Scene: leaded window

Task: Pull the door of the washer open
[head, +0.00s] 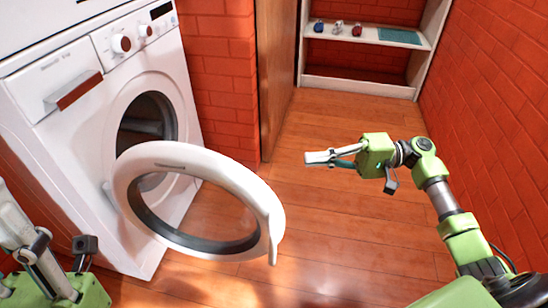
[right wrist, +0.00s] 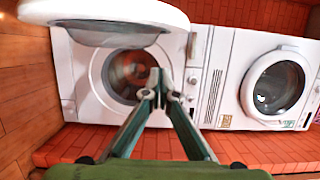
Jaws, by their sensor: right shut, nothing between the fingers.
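The washer (head: 70,130) is a white front-loader at the left of the head view, with its round opening (head: 147,120) showing dark inside. Its door (head: 262,205), a white ring with a dark inner rim, stands swung wide open into the room. My right gripper (head: 306,158) is shut and empty, to the right of the door and apart from it. In the right wrist view the closed fingertips (right wrist: 156,78) overlap the opening in the picture, with the door (right wrist: 105,12) above. My left gripper (head: 30,250) is at the lower left, partly cut off; its fingertips are hidden.
A second white machine (right wrist: 270,85) with its round door closed shows in the right wrist view. A white shelf (head: 365,38) with small items stands at the back. Red brick walls (head: 490,100) bound the right side. The wooden floor (head: 320,120) is clear.

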